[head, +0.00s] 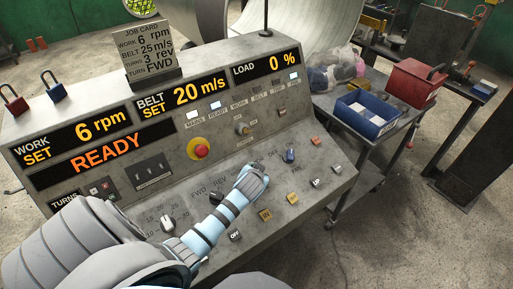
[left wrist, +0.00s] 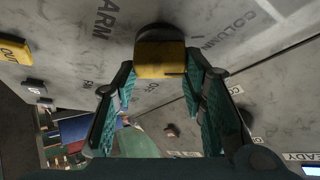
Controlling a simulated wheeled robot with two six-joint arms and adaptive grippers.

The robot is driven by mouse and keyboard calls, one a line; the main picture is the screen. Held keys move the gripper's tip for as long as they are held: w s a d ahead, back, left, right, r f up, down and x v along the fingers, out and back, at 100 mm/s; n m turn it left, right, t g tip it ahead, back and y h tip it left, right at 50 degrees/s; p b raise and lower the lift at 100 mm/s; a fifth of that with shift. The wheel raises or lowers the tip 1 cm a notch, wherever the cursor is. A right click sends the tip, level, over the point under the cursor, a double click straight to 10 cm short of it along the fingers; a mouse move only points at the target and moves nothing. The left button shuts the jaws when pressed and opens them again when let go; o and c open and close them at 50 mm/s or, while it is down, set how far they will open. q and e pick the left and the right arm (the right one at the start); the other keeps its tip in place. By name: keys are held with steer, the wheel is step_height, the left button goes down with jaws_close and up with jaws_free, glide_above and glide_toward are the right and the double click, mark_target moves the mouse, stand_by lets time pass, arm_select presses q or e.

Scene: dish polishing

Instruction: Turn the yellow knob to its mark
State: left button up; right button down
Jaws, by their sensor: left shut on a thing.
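The yellow knob (left wrist: 160,60) shows at the top middle of the left wrist view, on the grey panel by lettering that includes "ARM", "COLUMN" and "OFF". My left gripper (left wrist: 160,74) is shut on it, with a green-padded finger at each side. In the head view my left gripper (head: 252,180) reaches down to the sloping panel of the console (head: 120,190), and its hand hides the knob there. I cannot make out the knob's mark clearly. My right gripper is not in view.
A red stop button (head: 201,149) stands up behind. The job card (head: 148,50) stands on top. A cart with a blue bin (head: 367,115) is at right.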

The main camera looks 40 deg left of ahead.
arm_select(q)
steer(key=shift+n+y, duration=0.6)
steer(key=shift+n, duration=0.4)
steer(key=o, duration=1.2)
steer(key=shift+c, duration=0.2)
steer(key=shift+d, duration=0.1)
steer(key=v, duration=1.2)
steer(key=shift+w, duration=0.1)
